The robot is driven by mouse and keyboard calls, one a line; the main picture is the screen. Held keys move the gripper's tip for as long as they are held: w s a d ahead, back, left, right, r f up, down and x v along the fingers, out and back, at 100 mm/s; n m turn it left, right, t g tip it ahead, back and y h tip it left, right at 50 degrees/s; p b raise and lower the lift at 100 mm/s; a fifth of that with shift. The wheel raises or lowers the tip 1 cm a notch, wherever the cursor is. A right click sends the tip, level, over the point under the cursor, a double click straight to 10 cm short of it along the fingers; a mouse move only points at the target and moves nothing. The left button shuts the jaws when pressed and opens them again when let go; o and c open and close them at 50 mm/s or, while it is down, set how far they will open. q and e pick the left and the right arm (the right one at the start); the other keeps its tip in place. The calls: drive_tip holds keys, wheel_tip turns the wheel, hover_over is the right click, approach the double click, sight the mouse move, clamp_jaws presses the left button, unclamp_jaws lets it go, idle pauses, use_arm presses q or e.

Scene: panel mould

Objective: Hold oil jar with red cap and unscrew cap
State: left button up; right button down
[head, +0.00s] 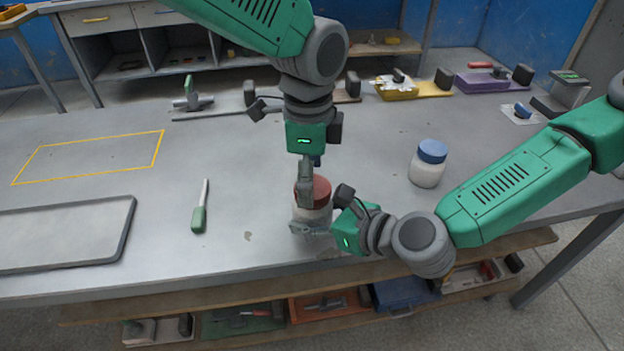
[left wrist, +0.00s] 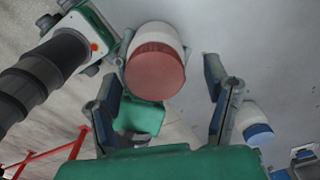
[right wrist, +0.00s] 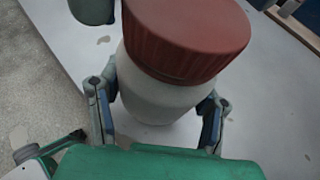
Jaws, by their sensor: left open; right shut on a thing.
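The oil jar with a white body (right wrist: 155,102) and ribbed red cap (right wrist: 185,38) stands upright near the table's front edge. Its red cap shows in the head view (head: 314,191), partly hidden by my left gripper. My right gripper (head: 318,228) is shut on the jar's white body from the right, with a finger on each side in the right wrist view (right wrist: 158,105). My left gripper (head: 306,180) points down over the cap. In the left wrist view the left fingers (left wrist: 165,75) are spread wide, with the red cap (left wrist: 155,72) between and beyond them.
A second white jar with a blue cap (head: 432,152) stands to the right. A green-handled tool (head: 200,210) and a grey tray (head: 128,225) lie to the left. A yellow outline (head: 90,137) marks the table. Tools and pads line the back edge.

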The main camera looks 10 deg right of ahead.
use_arm(q)
wheel_tip(320, 180, up, 3)
drive_tip(key=shift+r, duration=0.15)
drive_tip(key=shift+c, duration=0.2)
drive_tip(key=m, duration=0.2)
drive_tip(key=s+r+m, duration=0.1)
drive_tip(key=shift+d+m, duration=0.25)
drive_tip(key=shift+m, duration=0.05)
drive_tip(key=shift+r+m, duration=0.3)
drive_tip(key=shift+m, duration=0.7)
drive_tip(key=m, duration=0.1)
drive_tip(key=r+m, duration=0.1)
drive_tip(key=m, duration=0.1)
drive_tip(key=shift+w+r+m, duration=0.15)
drive_tip(key=shift+r+m, duration=0.1)
drive_tip(key=shift+m, duration=0.15)
drive_tip(key=shift+f, duration=3.85)
